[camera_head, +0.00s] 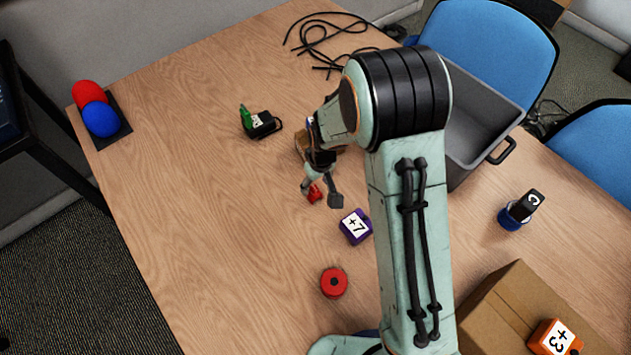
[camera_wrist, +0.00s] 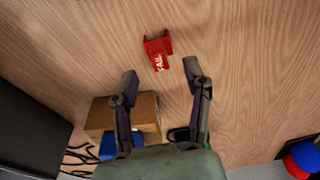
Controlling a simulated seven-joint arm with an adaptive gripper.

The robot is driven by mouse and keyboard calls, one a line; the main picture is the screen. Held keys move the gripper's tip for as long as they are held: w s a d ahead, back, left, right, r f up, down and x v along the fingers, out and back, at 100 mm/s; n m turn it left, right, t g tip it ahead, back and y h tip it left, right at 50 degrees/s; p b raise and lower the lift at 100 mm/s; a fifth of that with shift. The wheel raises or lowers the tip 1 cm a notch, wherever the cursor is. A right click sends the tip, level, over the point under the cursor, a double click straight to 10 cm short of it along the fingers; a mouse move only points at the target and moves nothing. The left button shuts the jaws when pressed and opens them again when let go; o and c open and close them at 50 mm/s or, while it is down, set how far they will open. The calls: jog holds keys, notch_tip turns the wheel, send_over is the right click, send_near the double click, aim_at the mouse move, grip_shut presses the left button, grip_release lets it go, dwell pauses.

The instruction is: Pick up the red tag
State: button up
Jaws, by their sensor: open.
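The red tag (camera_head: 314,193) lies on the wooden table near the middle of the head view. In the wrist view the red tag (camera_wrist: 158,50) shows whole, with white lettering that reads "FAIL". My gripper (camera_head: 322,195) is open and empty, with one finger on each side of the tag in the head view. In the wrist view my gripper (camera_wrist: 164,82) has its two fingertips apart, and the tag is just beyond them, between their lines. I cannot tell the exact height of the fingertips above the table.
A cardboard box (camera_wrist: 146,112) stands just behind my gripper. A purple "+7" block (camera_head: 355,227) and a red disc (camera_head: 334,282) lie nearby. A green-and-black item (camera_head: 259,122) sits to the left. A grey bin (camera_head: 490,110) is at the right.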

aim_at(315, 189)
jog(key=shift+w+a+f, duration=0.1)
jog(key=shift+f, duration=0.85)
jog(key=shift+w+a+f, duration=0.1)
jog(key=shift+f, duration=0.8)
grip_shut()
jog(key=shift+r, duration=0.1)
